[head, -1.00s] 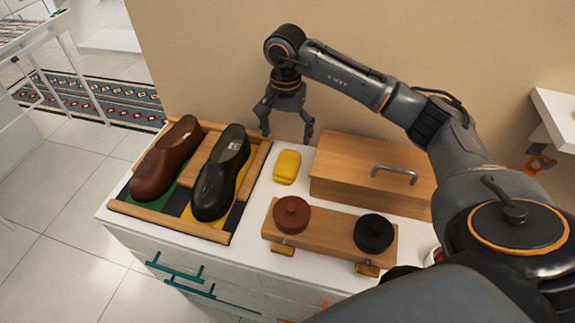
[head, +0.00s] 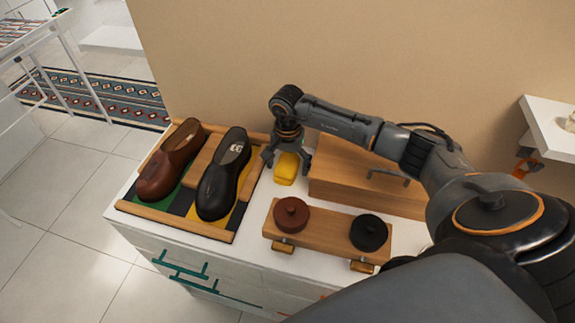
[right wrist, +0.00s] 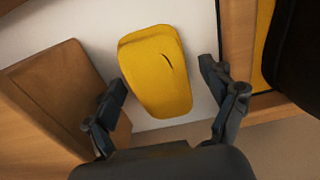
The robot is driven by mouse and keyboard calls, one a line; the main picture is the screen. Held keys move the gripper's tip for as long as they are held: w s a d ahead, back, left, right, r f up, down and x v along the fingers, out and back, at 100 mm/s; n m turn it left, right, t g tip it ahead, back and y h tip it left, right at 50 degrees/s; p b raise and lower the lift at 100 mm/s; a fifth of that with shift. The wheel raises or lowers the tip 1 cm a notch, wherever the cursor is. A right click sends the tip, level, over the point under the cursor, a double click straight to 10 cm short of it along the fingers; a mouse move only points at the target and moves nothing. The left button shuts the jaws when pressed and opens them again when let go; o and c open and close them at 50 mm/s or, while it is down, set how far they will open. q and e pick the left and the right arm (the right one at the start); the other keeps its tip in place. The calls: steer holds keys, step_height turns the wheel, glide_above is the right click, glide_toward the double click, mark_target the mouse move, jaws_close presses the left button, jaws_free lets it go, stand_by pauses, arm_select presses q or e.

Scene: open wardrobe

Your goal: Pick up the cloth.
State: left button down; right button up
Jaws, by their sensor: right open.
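The cloth (head: 287,169) is a folded yellow bundle on the white cabinet top, between the shoe tray and a wooden box. It also shows in the right wrist view (right wrist: 156,75), with a small dark slit on it. My right gripper (head: 287,162) is open above the cloth, its two fingers on either side. In the right wrist view my right gripper (right wrist: 168,95) has its fingers apart and the cloth lies between and beyond them, with gaps on both sides. My left gripper is not in view.
A wooden tray (head: 178,221) holds a brown shoe (head: 171,160) and a black shoe (head: 222,175) at left. The wooden box (head: 360,190) with a metal handle stands close at right. A wooden rack (head: 325,230) with two round polish tins is in front. A wall is behind.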

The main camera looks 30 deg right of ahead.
mark_target(286, 163)
steer(key=c, duration=1.2)
steer(key=shift+c, duration=0.3)
steer(key=shift+r, duration=0.15)
steer(key=shift+r+b, duration=0.2)
steer(key=shift+b, duration=0.15)
steer(key=r+b, duration=0.1)
steer(key=r, duration=0.1)
steer(key=shift+a+r+b, duration=0.2)
steer(key=shift+r+b, duration=0.15)
steer(key=s+a+r+b, duration=0.4)
steer(key=a+r, duration=0.5)
steer(key=a, duration=0.3)
steer(key=shift+s+a+r, duration=0.35)
steer(key=shift+s, duration=0.15)
